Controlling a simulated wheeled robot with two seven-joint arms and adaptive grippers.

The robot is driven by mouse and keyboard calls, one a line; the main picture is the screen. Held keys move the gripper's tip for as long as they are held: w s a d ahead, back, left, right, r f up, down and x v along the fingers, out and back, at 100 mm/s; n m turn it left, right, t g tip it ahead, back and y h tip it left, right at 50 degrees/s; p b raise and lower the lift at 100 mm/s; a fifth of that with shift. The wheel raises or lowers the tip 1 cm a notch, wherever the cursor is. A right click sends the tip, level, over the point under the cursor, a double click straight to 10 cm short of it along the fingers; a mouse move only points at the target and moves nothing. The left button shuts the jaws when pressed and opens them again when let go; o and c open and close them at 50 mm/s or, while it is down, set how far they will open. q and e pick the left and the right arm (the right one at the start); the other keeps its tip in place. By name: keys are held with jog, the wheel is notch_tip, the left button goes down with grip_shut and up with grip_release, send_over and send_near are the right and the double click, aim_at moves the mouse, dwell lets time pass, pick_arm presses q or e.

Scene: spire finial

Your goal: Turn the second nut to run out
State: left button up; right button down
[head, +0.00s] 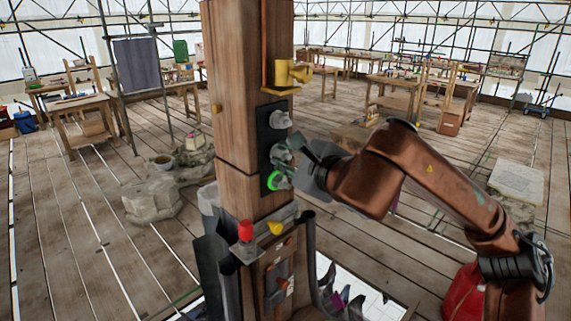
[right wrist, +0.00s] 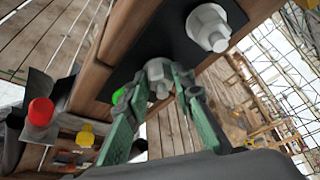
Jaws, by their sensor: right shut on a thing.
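A black plate (head: 267,140) is fixed to the side of the wooden post (head: 235,90), with grey nuts in a column. The top nut (head: 280,120) is free; it also shows in the right wrist view (right wrist: 210,27). The middle nut (right wrist: 158,72) sits between the fingers of my right gripper (head: 288,158), which is shut on it. The green fingers lie on either side of the nut, and its bolt end shows between them. A bright green ring (head: 272,182) marks the lowest spot, partly hidden by the gripper. My left gripper is not in view.
A yellow bracket (head: 287,74) juts from the post above the plate. A red cap (head: 245,230) and a yellow piece (head: 275,228) stand on the ledge below. Stone blocks (head: 150,200) lie left; workbenches stand farther back.

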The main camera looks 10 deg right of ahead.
jog(key=n+t+b, duration=0.1)
jog(key=n+b, duration=0.1)
jog(key=f+n+t+b, duration=0.1)
jog(key=n+b, duration=0.1)
jog(key=shift+h+b, duration=0.3)
jog(key=shift+h, duration=0.1)
jog(key=n+t+b, duration=0.1)
jog(key=n+b, duration=0.1)
jog(key=shift+n, duration=0.4)
jog(key=shift+n+t+b, duration=0.4)
jog(key=shift+n+b, duration=0.05)
jog(key=shift+n, duration=0.15)
jog(key=shift+r, duration=0.1)
jog(key=c, duration=1.7)
grip_release()
jog(key=shift+o, duration=0.2)
jog(key=shift+s, duration=0.1)
jog(key=s+d, duration=0.2)
jog(key=s, duration=0.9)
jog(key=shift+s+d+f, duration=0.15)
jog(key=shift+s+f, duration=0.1)
jog(key=shift+f, duration=0.2)
